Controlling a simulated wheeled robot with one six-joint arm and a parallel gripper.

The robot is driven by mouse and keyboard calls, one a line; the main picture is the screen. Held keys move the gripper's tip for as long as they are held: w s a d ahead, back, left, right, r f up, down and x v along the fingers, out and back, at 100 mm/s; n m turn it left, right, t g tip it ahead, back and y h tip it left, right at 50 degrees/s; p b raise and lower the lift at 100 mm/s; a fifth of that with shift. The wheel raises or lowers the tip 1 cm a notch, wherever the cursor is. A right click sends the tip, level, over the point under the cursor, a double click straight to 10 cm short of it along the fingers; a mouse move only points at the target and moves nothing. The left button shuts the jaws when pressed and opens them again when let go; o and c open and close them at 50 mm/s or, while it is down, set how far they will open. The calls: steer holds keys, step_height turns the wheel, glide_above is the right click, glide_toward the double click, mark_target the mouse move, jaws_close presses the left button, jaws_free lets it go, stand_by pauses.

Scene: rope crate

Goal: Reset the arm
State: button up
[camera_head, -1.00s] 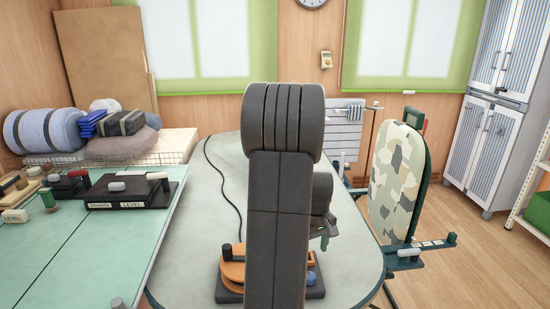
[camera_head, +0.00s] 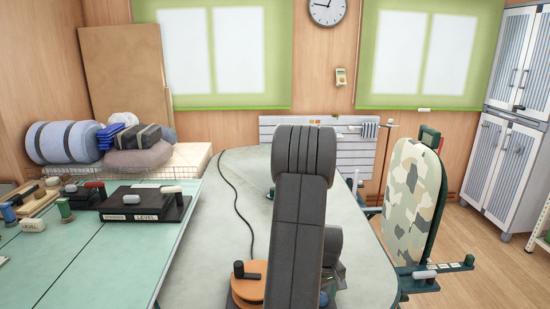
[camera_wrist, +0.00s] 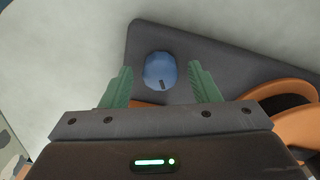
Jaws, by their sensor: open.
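My gripper (camera_wrist: 162,85) is open in the wrist view, its two green fingers apart. A blue knob (camera_wrist: 158,70) on a dark base plate (camera_wrist: 225,60) lies in the gap between the fingers as seen from above; I cannot tell how far below them it is. Nothing is held. An orange round part (camera_wrist: 285,100) sits at the right of the plate. In the head view my arm stands in front of the table (camera_head: 190,225) and covers much of the base and the gripper; the orange disc (camera_head: 248,290) shows to its left.
A green bench (camera_head: 70,250) with a black LEVEL block (camera_head: 145,205) and small tools is at left. A camouflage board (camera_head: 412,200) stands at the right of the table. A black cable (camera_head: 240,205) runs across the pale tabletop. The far tabletop is otherwise clear.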

steer(key=shift+r, duration=0.1)
step_height(320, 180, up, 13)
step_height(320, 180, down, 13)
steer(key=shift+f, duration=0.1)
steer(key=m+p, duration=0.4)
steer(key=m, duration=0.2)
steer(key=shift+r, duration=0.2)
steer(key=m+p, duration=0.5)
steer(key=shift+m, duration=0.3)
steer(key=shift+r, duration=0.15)
steer(key=shift+r+b, duration=0.45)
steer(key=shift+r, duration=1.9)
